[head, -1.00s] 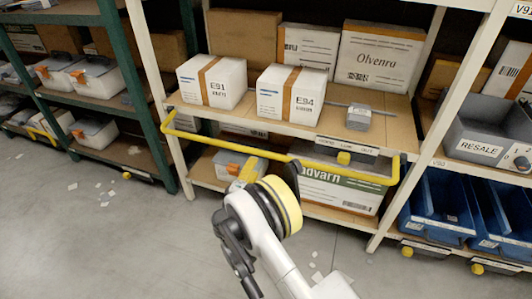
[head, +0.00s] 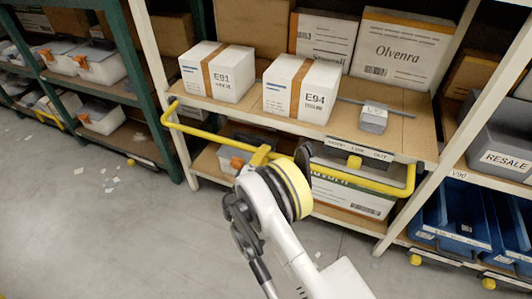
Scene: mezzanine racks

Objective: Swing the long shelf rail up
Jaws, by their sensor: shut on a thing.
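The long yellow shelf rail (head: 205,135) runs across the front of the rack's middle shelf, a little below the shelf edge. It bends back to the rack at both ends. The gripper's body is largely hidden behind the yellow-ringed wrist of my arm, which also covers part of the rail. The right stretch of the rail (head: 375,187) shows clear of the arm, in front of the lower shelf.
Boxes E91 (head: 217,73) and E94 (head: 299,88) and a small grey box (head: 373,119) stand on the shelf above the rail. A yellow knob (head: 354,162) sits under the shelf edge. Blue bins (head: 450,215) are at lower right. The floor (head: 120,225) at left is mostly clear, with paper scraps.

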